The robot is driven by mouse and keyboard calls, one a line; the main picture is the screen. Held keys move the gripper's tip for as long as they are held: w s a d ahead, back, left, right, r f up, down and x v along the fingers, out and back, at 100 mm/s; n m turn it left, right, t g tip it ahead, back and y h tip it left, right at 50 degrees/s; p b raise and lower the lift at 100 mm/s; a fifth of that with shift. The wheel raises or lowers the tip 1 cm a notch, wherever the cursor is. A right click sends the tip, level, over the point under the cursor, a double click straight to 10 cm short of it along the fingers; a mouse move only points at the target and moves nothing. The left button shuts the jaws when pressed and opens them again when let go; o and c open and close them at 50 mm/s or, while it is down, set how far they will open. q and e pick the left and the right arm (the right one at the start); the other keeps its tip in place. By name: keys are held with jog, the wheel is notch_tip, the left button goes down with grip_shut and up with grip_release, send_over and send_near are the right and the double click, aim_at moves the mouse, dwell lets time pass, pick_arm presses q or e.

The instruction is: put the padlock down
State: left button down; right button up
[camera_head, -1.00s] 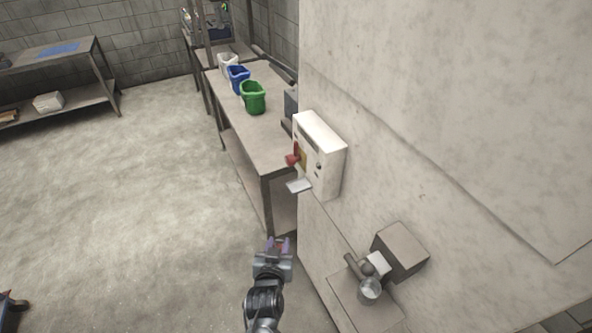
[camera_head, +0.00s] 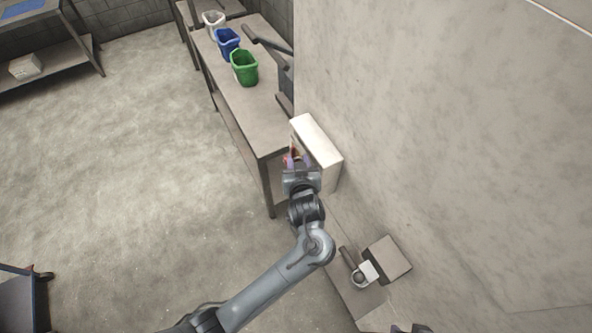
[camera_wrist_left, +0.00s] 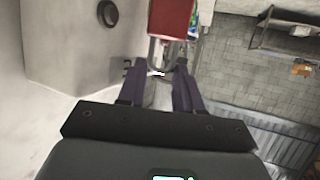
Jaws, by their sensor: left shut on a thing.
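A red padlock (camera_wrist_left: 172,18) with a grey shackle shows at the top of the left wrist view. My left gripper (camera_head: 296,160) is shut on it, with the shackle end between the purple fingers. In the head view, the gripper is at the front of a white wall box (camera_head: 318,140), and only a little red shows by the fingertips. Whether the padlock touches the box cannot be told. In the left wrist view, a dark round knob (camera_wrist_left: 107,12) is on the pale surface to the left. My right gripper is not in view.
A long grey table (camera_head: 262,110) behind the box carries a green bin (camera_head: 244,68), a blue bin (camera_head: 228,44) and a white bin (camera_head: 213,23). A grey block (camera_head: 387,259) stands at the wall below the box.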

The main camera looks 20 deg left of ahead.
pick_arm(q)
jog(key=shift+f, duration=3.85)
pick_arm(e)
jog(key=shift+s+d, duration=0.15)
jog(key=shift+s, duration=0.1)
pick_arm(q)
jog(key=shift+f, duration=0.1)
jog(key=shift+w+f, duration=0.1)
jog(key=c, duration=1)
grip_release()
jog(key=shift+c, duration=0.2)
